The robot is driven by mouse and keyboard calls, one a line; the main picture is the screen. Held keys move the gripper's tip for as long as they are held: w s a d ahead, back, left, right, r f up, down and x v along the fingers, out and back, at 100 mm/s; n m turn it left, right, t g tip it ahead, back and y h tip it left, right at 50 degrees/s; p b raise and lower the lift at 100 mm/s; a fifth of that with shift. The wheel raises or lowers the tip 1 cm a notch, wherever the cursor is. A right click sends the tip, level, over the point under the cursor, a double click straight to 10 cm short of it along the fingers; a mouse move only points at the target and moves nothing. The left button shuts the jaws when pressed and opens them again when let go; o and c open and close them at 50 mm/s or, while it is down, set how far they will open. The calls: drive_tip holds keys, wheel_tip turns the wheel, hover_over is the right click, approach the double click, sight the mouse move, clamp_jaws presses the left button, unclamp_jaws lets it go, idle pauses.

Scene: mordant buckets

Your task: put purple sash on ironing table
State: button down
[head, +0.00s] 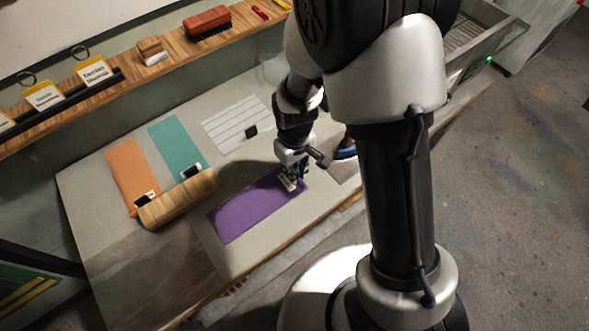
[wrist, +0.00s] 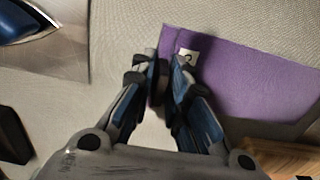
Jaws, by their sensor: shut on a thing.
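The purple sash (head: 243,212) lies mostly flat on the grey cloth-covered table (head: 225,165), which I take to be the ironing table. My gripper (head: 289,181) is at the sash's right end, near its small pale tag. In the wrist view the fingertips (wrist: 165,72) are close together on the edge of the sash (wrist: 245,82), beside the tag (wrist: 188,62). The fingers hide part of that edge, and I cannot tell how far it is raised.
An orange sash (head: 131,168) and a teal sash (head: 176,140) lie at the left, by a wooden block (head: 178,200). A striped white sheet (head: 235,122) lies behind. An iron (head: 346,151) stands just right of my gripper; it also shows in the wrist view (wrist: 30,22). A wooden shelf (head: 170,52) runs behind.

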drive_tip(key=c, duration=2)
unclamp_jaws()
drive_tip(key=shift+f, duration=0.15)
drive_tip(key=shift+c, duration=0.2)
drive_tip(key=o, duration=0.5)
drive_tip(key=s+d+r+m+t+p, duration=0.1)
drive_tip(key=s+d+r, duration=0.1)
drive_tip(key=r, duration=0.7)
drive_tip(key=s+d+r+m+t+p, duration=0.1)
drive_tip(key=s+d+r, duration=0.1)
drive_tip(key=r, duration=0.6)
drive_tip(key=s+d+r+m+p, duration=0.1)
drive_tip(key=s+d+r, duration=0.1)
drive_tip(key=r, duration=0.7)
drive_tip(key=s+d+r+m+t, duration=0.1)
drive_tip(key=s+r, duration=0.1)
drive_tip(key=s, duration=0.1)
drive_tip(key=s+d+r+m, duration=0.1)
drive_tip(key=s+r, duration=0.1)
drive_tip(key=s, duration=0.1)
drive_tip(key=s+d+r+m+t, duration=0.1)
drive_tip(key=s+d+r, duration=0.1)
drive_tip(key=s, duration=0.1)
drive_tip(key=shift+s+d+t, duration=0.1)
drive_tip(key=shift+s+t, duration=0.2)
drive_tip(key=shift+s, duration=0.05)
